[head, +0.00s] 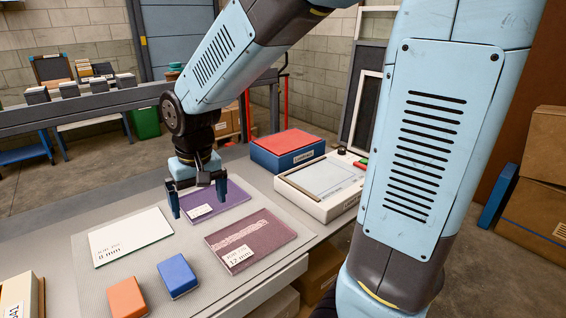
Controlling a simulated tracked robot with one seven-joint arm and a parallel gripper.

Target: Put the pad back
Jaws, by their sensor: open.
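My gripper (198,205) is open, pointing down over the purple plate (230,195), which has a white label. One finger is near the plate's left edge and the other is over its middle; I cannot tell whether they touch it. A blue block-shaped pad (177,276) and an orange one (127,298) lie side by side at the front of the grey mat (190,245). I cannot tell which object is the task's pad.
A white plate (131,236) marked 8 mm lies left, a mauve plate (252,240) marked 12 mm right. A blue box with a red top (288,142) and a white press base (322,183) stand behind. A pale box (18,296) is front left. My arm hides the right.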

